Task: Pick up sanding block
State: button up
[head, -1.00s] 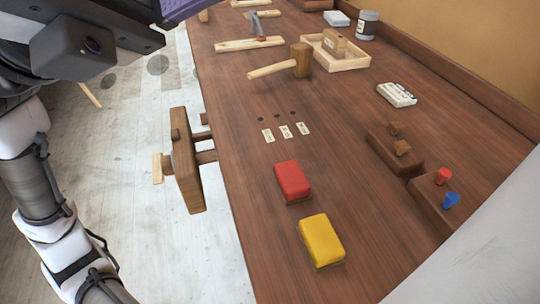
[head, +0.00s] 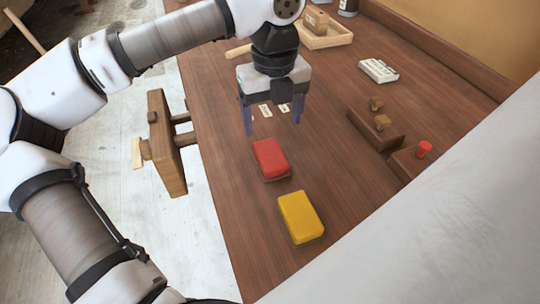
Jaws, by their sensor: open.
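Two block-shaped things that could be sanding blocks lie on the brown workbench (head: 235,220). One has a red top (head: 270,157) and a dark underside. The other has a yellow top (head: 300,216) and a dark underside, and lies nearer the camera. My gripper (head: 272,124) points down above the bench, just beyond the red block in the picture. Its two purple fingers are apart with nothing between them. It covers part of the small pale labels on the bench.
A wooden vise (head: 168,143) juts from the left bench edge. A wooden tray (head: 340,38) holding a block is at the back. Dark wooden blocks (head: 375,129) with pegs and a white packet (head: 379,70) lie on the right. The bench around the red and yellow blocks is clear.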

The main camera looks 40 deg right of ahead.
send_over(270, 153)
jog(key=f, duration=0.5)
jog(key=shift+s+d+p, duration=0.15)
jog(key=shift+s+p, duration=0.1)
jog(key=shift+p, duration=0.05)
jog(key=shift+w+f+p, duration=0.15)
jog(key=shift+f+p, duration=0.35)
jog(key=shift+f, duration=0.85)
jog(key=shift+w+f+p, duration=0.1)
jog(key=shift+f+p, duration=0.35)
jog(key=shift+f, duration=0.9)
jog(key=c, duration=1.3)
notch_tip(270, 153, up, 20)
jog(key=b, duration=0.2)
jog(key=shift+b, duration=0.4)
